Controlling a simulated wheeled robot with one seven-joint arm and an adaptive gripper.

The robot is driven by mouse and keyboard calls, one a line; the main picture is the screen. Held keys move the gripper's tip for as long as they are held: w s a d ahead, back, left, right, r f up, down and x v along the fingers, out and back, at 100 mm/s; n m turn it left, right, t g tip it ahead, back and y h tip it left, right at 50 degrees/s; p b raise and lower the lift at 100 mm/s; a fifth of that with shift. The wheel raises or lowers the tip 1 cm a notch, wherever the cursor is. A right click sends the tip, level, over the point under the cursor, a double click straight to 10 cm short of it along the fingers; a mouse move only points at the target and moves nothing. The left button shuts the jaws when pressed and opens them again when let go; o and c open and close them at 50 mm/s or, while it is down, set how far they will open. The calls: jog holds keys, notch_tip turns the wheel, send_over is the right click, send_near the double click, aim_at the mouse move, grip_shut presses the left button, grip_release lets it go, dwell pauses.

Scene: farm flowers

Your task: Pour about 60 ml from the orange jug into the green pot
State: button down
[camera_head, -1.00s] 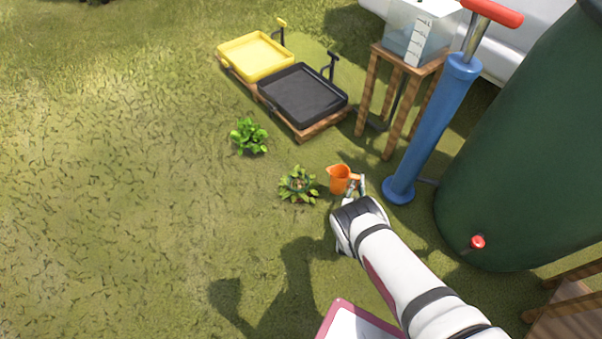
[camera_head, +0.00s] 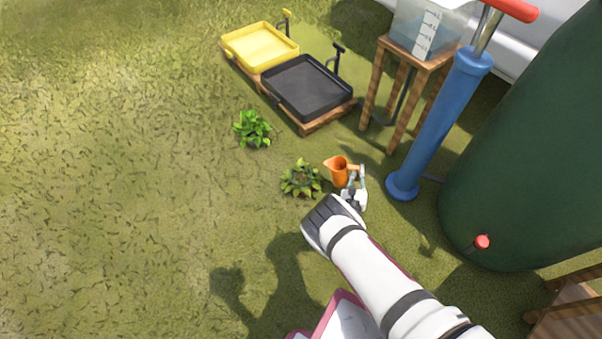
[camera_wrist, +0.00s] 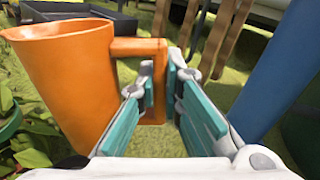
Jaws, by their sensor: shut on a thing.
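The orange jug (camera_head: 339,172) hangs in my gripper (camera_head: 358,178), just right of a leafy plant (camera_head: 300,178). In the wrist view the jug (camera_wrist: 68,85) fills the left side, nearly upright with its rim up. My gripper (camera_wrist: 162,88) is shut on the jug's handle (camera_wrist: 138,47). The inside of the jug and its liquid level are hidden. A green pot (camera_wrist: 9,122) shows partly at the left edge of the wrist view, with leaves beside it. In the head view the leaves cover the pot. No stream of liquid shows.
A second leafy plant (camera_head: 253,128) stands farther back. A black tray (camera_head: 306,88) and a yellow tray (camera_head: 260,47) lie behind. A blue pump (camera_head: 437,125) and a dark green barrel (camera_head: 530,150) stand close on the right. Grass on the left is clear.

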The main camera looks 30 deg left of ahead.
aim_at(344, 158)
jog(key=a+r+n, duration=0.1)
jog(key=r+n, duration=0.1)
jog(key=s+a+r+n, duration=0.1)
jog(key=a+r+n, duration=0.3)
jog(key=r, duration=0.1)
jog(key=shift+s+a, duration=0.25)
jog(key=shift+s, duration=0.1)
jog(key=shift+s+a+r+n, duration=0.1)
jog(key=shift+a+r+n, duration=0.2)
jog(key=shift+r+n, duration=0.3)
jog(key=shift+s+a+r+n, duration=0.1)
jog(key=shift+a+r+n, duration=0.2)
jog(key=shift+r+n, duration=0.3)
jog(key=shift+s+a+r+n, duration=0.15)
jog(key=shift+a+r+n, duration=0.5)
jog(key=shift+n, duration=0.35)
jog(key=shift+a+r+n, duration=0.15)
jog(key=shift+r+n, duration=0.15)
jog(key=shift+n, duration=0.1)
jog(key=shift+d+r, duration=0.15)
jog(key=shift+d, duration=0.05)
jog(key=shift+s+a+r+n, duration=0.15)
jog(key=shift+a+r+n, duration=0.25)
jog(key=shift+a+n, duration=0.3)
jog(key=shift+r+n, duration=0.25)
jog(key=shift+n, duration=0.15)
dwell(0.8)
jog(key=shift+d, duration=0.1)
